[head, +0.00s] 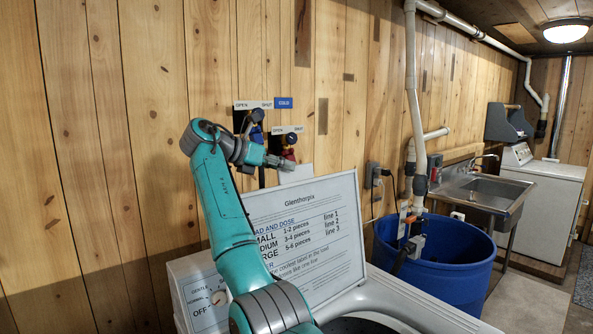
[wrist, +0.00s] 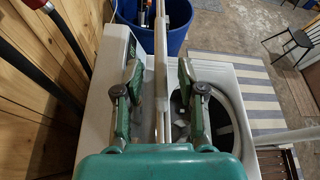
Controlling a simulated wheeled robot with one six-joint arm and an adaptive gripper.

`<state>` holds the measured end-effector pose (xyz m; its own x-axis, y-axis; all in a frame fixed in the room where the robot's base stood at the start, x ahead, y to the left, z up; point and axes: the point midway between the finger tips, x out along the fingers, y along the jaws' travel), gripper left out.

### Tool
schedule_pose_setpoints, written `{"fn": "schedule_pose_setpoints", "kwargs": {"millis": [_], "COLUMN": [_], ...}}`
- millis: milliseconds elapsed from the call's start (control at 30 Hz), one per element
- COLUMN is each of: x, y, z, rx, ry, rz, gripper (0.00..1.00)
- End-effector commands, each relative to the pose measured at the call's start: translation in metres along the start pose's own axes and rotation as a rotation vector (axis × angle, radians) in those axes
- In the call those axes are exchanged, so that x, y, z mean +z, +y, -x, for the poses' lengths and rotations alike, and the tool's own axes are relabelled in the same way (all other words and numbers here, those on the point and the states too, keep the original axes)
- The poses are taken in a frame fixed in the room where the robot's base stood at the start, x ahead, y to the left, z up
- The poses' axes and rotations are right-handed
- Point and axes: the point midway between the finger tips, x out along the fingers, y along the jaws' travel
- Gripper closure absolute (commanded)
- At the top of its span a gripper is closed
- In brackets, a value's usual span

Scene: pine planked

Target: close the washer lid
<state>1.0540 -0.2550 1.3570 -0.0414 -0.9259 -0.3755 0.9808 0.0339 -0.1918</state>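The washer lid (head: 345,215) stands open and raised, its inner face with the printed load-and-dose label turned to the head camera. In the wrist view the lid (wrist: 161,60) shows nearly edge-on as a thin strip. My gripper (head: 281,163) is at the lid's top edge in the head view. In the wrist view my gripper (wrist: 159,68) is open, one finger on each side of the lid's edge, with visible gaps. The washer (wrist: 240,75) has its round tub opening uncovered on the right of the lid. My arm hides part of the label.
The washer's control panel (head: 203,295) with a dial is at the lower left. Taps (head: 288,148) are on the plank wall behind my gripper. A blue barrel (head: 450,262) stands right of the washer, with a steel sink (head: 485,190) beyond. A striped rug (wrist: 240,95) lies on the floor.

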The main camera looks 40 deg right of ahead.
Motion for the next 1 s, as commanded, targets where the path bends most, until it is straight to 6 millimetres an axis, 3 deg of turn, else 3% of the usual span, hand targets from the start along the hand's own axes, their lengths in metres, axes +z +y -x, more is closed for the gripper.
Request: {"fn": "schedule_pose_setpoints", "kwargs": {"millis": [100, 300, 733, 900, 1000], "x": [0.000, 0.000, 0.000, 0.000, 0.000], "y": [-0.001, 0.000, 0.000, 0.000, 0.000], "z": [-0.021, -0.043, -0.052, -0.051, -0.051], "rx": [-0.002, -0.001, 0.000, 0.000, 0.000], "ry": [0.001, 0.000, 0.000, 0.000, 0.000], "rz": [-0.001, -0.001, -0.001, -0.001, -0.001], "gripper": [0.60, 0.60, 0.60, 1.00, 1.00]}}
